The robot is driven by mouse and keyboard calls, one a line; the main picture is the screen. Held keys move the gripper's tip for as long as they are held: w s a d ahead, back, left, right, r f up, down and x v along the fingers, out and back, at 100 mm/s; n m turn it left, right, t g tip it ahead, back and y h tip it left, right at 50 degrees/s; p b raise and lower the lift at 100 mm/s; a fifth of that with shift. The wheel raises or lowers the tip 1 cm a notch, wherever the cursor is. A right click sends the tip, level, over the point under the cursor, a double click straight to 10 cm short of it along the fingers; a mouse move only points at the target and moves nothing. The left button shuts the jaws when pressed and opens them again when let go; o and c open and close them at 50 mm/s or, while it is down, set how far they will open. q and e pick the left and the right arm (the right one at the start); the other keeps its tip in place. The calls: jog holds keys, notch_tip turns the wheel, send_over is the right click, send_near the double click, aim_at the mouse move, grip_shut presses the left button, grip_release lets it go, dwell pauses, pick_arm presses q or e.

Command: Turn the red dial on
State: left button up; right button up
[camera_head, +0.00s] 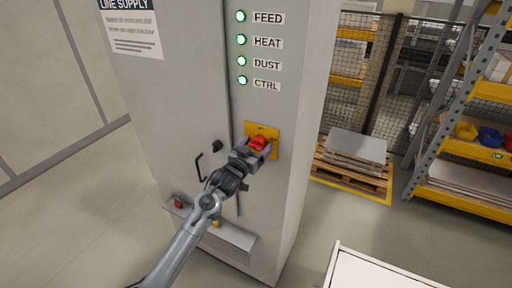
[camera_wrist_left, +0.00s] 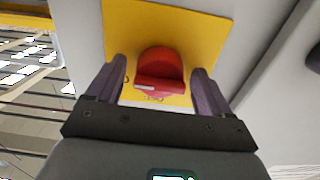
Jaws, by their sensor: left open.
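The red dial (camera_head: 258,143) sits on a yellow plate (camera_head: 273,133) on the front of a tall grey cabinet (camera_head: 190,85). In the left wrist view the dial (camera_wrist_left: 160,72) shows a raised red handle bar lying crosswise, with a pale mark at its left end. My left gripper (camera_head: 256,149) is open in front of the yellow plate. In the left wrist view its two fingers stand on either side of the dial, with a gap visible on both sides. My right gripper is in neither view.
Green lamps (camera_head: 241,48) labelled FEED, HEAT, DUST and CTRL are lit above the plate. A black crank handle (camera_head: 200,168) sticks out left of the gripper. A low ledge (camera_head: 215,230) juts from the cabinet below. A pallet (camera_head: 352,165) stands behind at right.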

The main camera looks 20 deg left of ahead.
pick_arm(q)
jog(key=s+a+b, duration=0.1)
jog(key=s, duration=0.9)
jog(key=shift+s+a+b, duration=0.2)
jog(key=shift+s+b, duration=0.1)
jog(key=shift+s, duration=0.1)
